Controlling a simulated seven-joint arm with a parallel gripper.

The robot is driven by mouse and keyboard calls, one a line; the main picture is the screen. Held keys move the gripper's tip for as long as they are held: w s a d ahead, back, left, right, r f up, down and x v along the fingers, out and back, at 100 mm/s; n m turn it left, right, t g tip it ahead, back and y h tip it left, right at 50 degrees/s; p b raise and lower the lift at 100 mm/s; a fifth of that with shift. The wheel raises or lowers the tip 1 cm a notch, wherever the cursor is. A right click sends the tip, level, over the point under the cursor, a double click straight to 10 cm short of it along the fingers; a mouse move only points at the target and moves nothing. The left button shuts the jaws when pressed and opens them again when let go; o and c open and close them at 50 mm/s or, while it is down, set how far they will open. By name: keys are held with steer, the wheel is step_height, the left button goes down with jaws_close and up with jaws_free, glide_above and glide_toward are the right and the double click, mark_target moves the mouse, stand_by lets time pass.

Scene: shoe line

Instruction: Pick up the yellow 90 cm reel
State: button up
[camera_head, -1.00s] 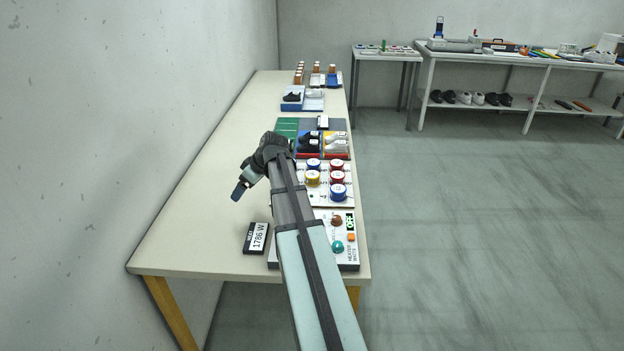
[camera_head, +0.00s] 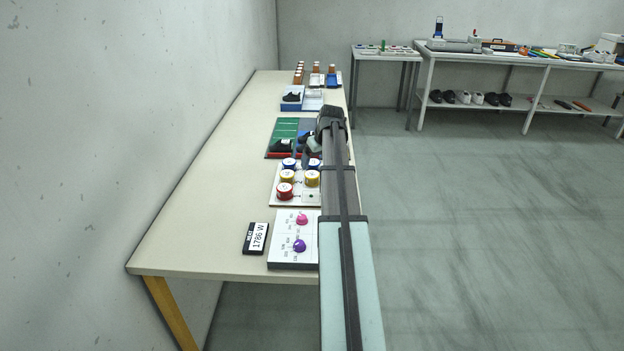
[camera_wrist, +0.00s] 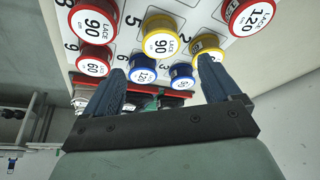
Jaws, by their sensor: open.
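The yellow 90 reel (camera_wrist: 160,40) stands on a white numbered board (camera_wrist: 122,45), in the middle column, with its label up. In the head view it is the yellow reel (camera_head: 312,178) beside my arm. My gripper (camera_wrist: 162,66) is open and empty. In the wrist view its two fingers lie one to each side below the yellow 90 reel, apart from it. Another yellow reel (camera_wrist: 207,47) is partly covered by the right finger, so its number is hidden. My arm covers the board's right part and most of my gripper in the head view.
Close around stand a red 90 reel (camera_wrist: 92,20), a red 60 reel (camera_wrist: 95,60), a blue 120 reel (camera_wrist: 143,70) and a red 120 reel (camera_wrist: 250,15). A knob panel (camera_head: 283,255) and a 1786 W display (camera_head: 256,238) are nearer. The left of the table (camera_head: 205,190) is clear.

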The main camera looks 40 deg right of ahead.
mark_target(312, 174)
steer(key=shift+x, duration=4.4)
steer(key=shift+s+a+f, duration=0.1)
steer(key=shift+s+a, duration=0.05)
steer(key=c, duration=1.1)
